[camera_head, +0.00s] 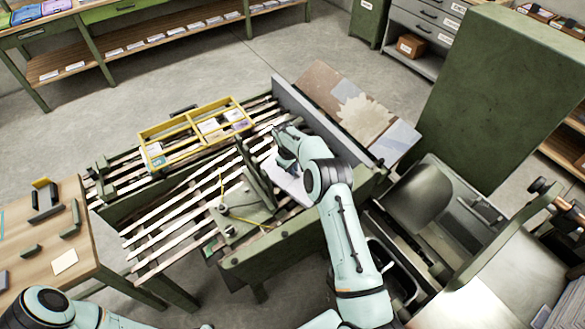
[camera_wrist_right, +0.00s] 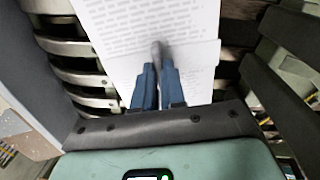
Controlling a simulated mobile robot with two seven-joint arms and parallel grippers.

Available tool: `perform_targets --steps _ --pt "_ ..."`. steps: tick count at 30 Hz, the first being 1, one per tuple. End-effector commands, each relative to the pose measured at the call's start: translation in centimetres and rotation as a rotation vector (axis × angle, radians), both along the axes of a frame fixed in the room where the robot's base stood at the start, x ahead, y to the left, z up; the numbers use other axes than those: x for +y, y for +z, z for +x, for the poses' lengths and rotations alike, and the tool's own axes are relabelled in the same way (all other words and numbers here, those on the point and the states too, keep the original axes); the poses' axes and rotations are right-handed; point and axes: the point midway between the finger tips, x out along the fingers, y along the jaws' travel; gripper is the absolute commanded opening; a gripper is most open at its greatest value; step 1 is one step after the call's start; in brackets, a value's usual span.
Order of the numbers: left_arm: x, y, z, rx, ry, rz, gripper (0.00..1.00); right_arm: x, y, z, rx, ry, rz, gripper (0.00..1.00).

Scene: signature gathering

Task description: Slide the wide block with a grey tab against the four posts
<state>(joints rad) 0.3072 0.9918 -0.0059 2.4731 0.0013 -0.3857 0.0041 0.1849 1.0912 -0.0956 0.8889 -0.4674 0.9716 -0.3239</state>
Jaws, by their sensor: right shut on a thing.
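The wide block, white with printed lines (camera_wrist_right: 145,18), lies on the slatted bed under my right gripper (camera_wrist_right: 158,70). A grey tab (camera_wrist_right: 156,50) stands up between the two blue fingertips, which are shut on it. In the head view the white block (camera_head: 295,186) shows partly beneath my right gripper (camera_head: 284,164); the wrist hides the rest. A second white page surface (camera_wrist_right: 203,65) shows right of the fingers. I cannot make out the four posts clearly. My left arm shows at the lower left of the head view, but its gripper does not.
A grey upright wall (camera_head: 296,107) runs along the far right side of the slatted bed (camera_head: 180,215). A dark upright plate (camera_head: 254,170) stands left of the block. A yellow divided tray (camera_head: 143,134) lies across the slats. A wooden table (camera_head: 85,245) stands at left.

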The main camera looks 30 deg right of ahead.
Motion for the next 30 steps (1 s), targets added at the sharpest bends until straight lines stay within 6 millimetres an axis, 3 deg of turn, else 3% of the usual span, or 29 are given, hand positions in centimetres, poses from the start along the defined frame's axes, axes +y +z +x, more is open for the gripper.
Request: perform_targets --steps 20,21,23,30 --pt "0.00 -0.28 -0.40 0.004 0.000 0.000 0.00 0.83 0.25 -0.03 -0.010 0.004 0.002 0.00" --pt "0.00 -0.28 -0.40 0.004 0.000 0.000 0.00 0.85 0.27 -0.02 -0.010 0.004 0.002 0.24" --pt "0.00 -0.28 -0.38 0.004 0.000 0.000 0.00 0.82 0.24 -0.06 -0.010 0.003 0.002 0.41" --pt "0.01 -0.30 -0.41 0.005 0.001 0.000 0.00 0.65 0.10 -0.25 -0.004 0.000 0.000 0.41"
